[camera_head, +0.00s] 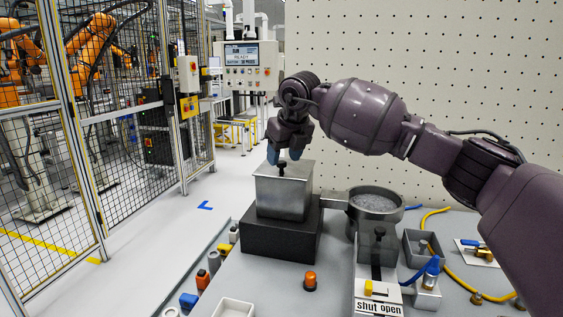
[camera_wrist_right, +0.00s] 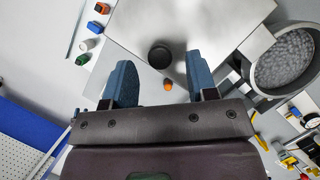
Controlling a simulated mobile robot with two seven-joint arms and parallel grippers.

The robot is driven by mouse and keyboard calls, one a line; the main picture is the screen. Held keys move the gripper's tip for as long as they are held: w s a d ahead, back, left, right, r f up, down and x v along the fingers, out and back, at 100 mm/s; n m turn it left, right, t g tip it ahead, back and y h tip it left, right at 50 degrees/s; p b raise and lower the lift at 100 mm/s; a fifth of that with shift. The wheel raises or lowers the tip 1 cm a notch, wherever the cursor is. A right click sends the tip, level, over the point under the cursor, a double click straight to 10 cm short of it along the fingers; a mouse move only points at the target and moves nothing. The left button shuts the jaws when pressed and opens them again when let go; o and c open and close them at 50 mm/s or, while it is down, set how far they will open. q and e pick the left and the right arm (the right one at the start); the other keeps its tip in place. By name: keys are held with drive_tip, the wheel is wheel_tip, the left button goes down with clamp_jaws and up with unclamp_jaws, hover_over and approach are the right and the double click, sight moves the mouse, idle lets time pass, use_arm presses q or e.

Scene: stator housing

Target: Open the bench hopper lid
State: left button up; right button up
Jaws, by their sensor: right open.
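The bench hopper is a square metal box (camera_head: 284,197) on a black block (camera_head: 282,236). Its flat metal lid (camera_head: 296,170) lies on top and looks closed, with a small black knob (camera_head: 282,168). In the right wrist view the lid (camera_wrist_right: 230,38) fills the upper middle, and the round black knob (camera_wrist_right: 159,56) shows just ahead of the fingers. My right gripper (camera_head: 286,155) is above the lid at the knob, pointing down. In the wrist view its blue fingers (camera_wrist_right: 160,85) are apart, with nothing held between them. My left gripper is not in view.
A round metal bowl (camera_head: 374,203) with pale granules stands right of the hopper, above a "shut open" slide (camera_head: 378,306). An orange button (camera_head: 310,281) is in front. Small coloured parts line the bench's left edge. A perforated wall (camera_head: 430,60) stands behind.

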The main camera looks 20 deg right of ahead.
drive_tip(key=shift+x, duration=0.8)
drive_tip(key=shift+r, duration=0.1)
clamp_jaws()
